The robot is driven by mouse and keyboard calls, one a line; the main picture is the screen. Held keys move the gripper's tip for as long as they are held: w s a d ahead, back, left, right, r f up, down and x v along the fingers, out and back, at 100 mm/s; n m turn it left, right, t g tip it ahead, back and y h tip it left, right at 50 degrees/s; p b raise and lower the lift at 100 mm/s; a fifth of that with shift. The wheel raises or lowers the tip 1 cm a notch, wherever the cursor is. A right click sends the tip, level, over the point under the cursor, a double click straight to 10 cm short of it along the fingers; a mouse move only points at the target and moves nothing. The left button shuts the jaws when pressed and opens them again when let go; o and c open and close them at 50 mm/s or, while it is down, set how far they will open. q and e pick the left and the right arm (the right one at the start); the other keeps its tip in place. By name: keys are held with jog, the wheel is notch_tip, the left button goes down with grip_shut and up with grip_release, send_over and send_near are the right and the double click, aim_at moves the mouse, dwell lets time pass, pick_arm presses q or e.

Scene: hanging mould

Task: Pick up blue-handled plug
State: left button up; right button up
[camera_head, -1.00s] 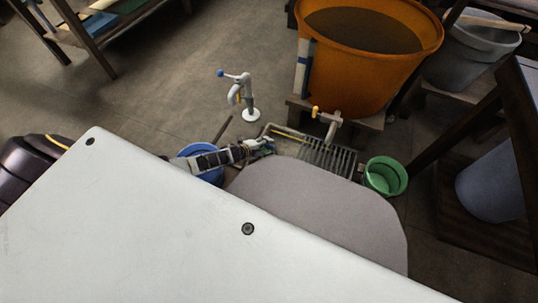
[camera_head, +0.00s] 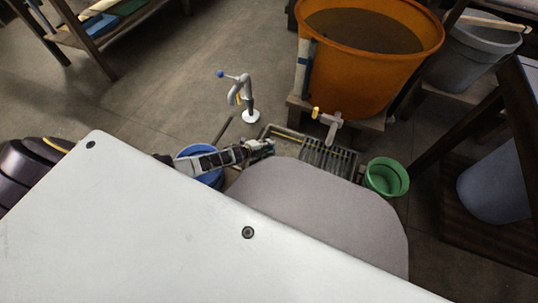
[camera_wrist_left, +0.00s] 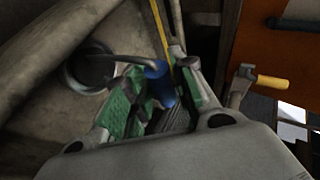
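In the left wrist view a blue handle (camera_wrist_left: 163,88) on a bent grey rod lies between the fingers of my left gripper (camera_wrist_left: 158,68). My right gripper is in neither view.
A blue-tipped grey pipe stand (camera_head: 249,105) rises behind the gripper.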

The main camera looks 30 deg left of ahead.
pick_arm(q)
grip_shut()
jog(key=shift+r, duration=0.1)
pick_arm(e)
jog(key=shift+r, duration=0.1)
pick_arm(q)
jog(key=shift+r+p, duration=0.8)
jog(key=shift+r, duration=0.15)
notch_tip(320, 180, up, 5)
jog(key=p, duration=0.3)
jog(key=shift+r+p, duration=0.4)
jog(key=shift+r, duration=0.4)
jog(key=shift+r+p, duration=0.6)
jog(key=shift+r, duration=0.05)
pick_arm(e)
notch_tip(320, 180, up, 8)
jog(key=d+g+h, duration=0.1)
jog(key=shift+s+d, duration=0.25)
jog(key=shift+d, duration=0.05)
